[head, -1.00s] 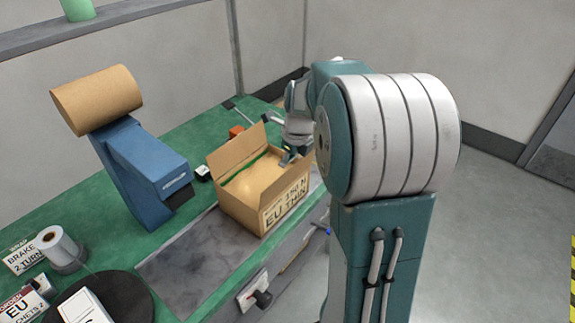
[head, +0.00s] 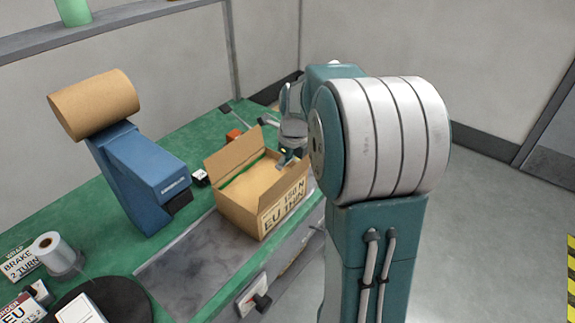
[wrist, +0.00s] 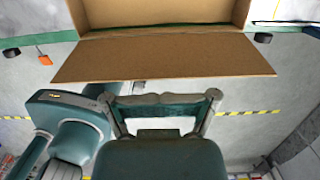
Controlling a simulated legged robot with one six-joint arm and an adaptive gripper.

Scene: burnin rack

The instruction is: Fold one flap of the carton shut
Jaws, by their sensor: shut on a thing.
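The open brown carton (head: 238,212) stands on the green bench, with a printed label on its right-hand side. One flap (head: 233,153) stands up along its far left side. My gripper (head: 287,158) is at the carton's far right rim, partly hidden by my arm. In the wrist view the carton (wrist: 165,12) fills the top. A flap (wrist: 165,58) spreads from it toward my gripper (wrist: 163,101). My gripper is shut at this flap's near edge; the exact contact of the fingertips is hard to see.
A blue dispenser (head: 140,175) with a brown paper roll (head: 93,104) stands left of the carton. A grey mat (head: 190,262) lies in front. A small orange block (head: 234,135) sits behind. A white roll (head: 55,252) and black disc (head: 120,305) are at lower left.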

